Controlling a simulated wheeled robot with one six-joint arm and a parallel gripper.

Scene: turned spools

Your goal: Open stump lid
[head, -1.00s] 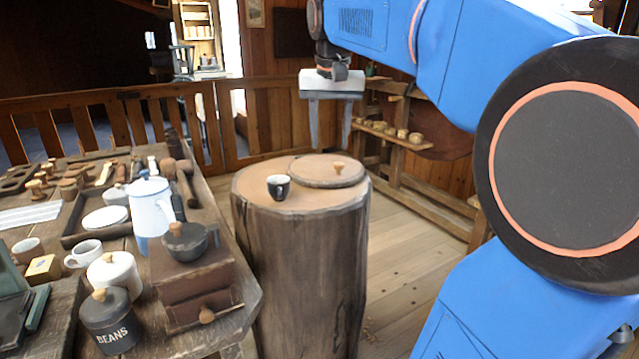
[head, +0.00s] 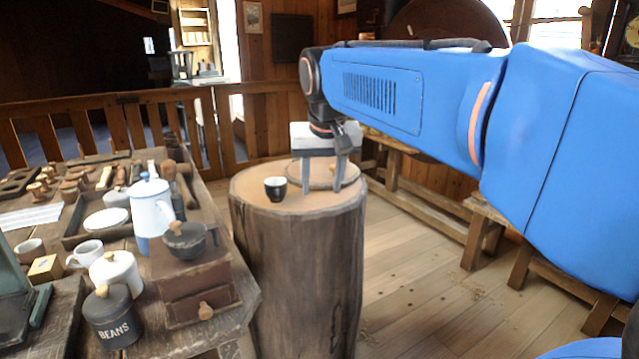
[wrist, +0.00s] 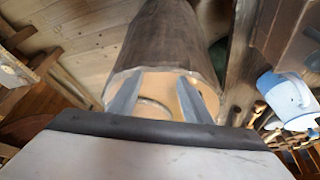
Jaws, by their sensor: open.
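The stump (head: 295,265) stands upright on the floor, a thick brown trunk section with a pale flat top. Its round wooden lid (head: 322,179) lies flat on the right part of that top. My gripper (head: 322,190) points down over the lid, fingers spread apart and nothing held. In the head view the fingers cover the lid's small knob, and I cannot tell whether they touch the lid. In the wrist view the stump (wrist: 168,42) shows beyond the fingers of my gripper (wrist: 160,77), and a curved edge of the lid (wrist: 150,102) shows between them.
A cluttered workbench (head: 240,293) is at the left, with a white pot (head: 151,212) and canisters. A wooden railing (head: 265,130) runs behind.

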